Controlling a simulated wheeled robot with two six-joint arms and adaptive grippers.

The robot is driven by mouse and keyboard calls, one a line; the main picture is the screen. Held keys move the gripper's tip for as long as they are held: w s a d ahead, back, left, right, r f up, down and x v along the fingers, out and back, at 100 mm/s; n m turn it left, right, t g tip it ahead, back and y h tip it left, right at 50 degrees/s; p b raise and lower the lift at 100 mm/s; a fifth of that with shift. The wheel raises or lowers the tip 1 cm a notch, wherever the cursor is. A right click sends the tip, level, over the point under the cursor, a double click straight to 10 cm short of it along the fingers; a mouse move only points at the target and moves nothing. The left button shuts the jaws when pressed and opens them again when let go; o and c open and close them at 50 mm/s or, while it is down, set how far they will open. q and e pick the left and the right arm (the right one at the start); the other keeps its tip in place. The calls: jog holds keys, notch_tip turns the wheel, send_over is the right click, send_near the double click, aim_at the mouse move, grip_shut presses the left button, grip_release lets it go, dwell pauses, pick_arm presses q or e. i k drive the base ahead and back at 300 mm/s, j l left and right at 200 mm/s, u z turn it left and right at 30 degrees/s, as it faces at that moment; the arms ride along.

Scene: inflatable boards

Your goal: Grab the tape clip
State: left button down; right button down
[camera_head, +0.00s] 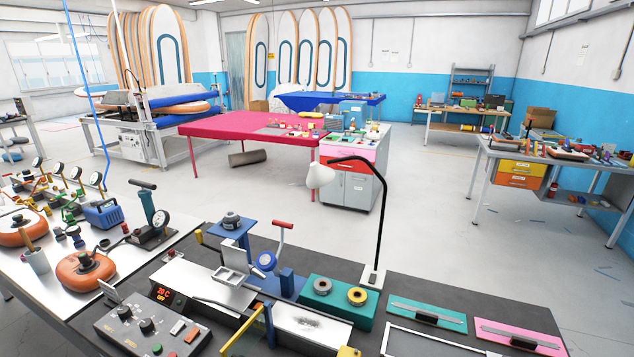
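I cannot single out a tape clip for certain. A green block (330,318) on the dark bench holds a grey roll (322,286) and a yellow roll (357,296) that look like tape. To its right lie a flat green plate (450,322) and a flat pink plate (545,347), each with a grey bar across it. A small black piece sits at the near edge of the green plate (425,317), and another on the pink plate (523,343). Neither of my grippers shows in the head view.
A control box (150,325), a blue press (283,282) and a yellow-handled tool (243,330) crowd the bench's left. A white frame (430,340) lies at the front. Open floor (440,230) separates this bench from the other tables.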

aim_at(172, 252)
jog(key=i+j+u, duration=0.1)
jog(key=j+u, duration=0.15)
jog(key=j, duration=1.85)
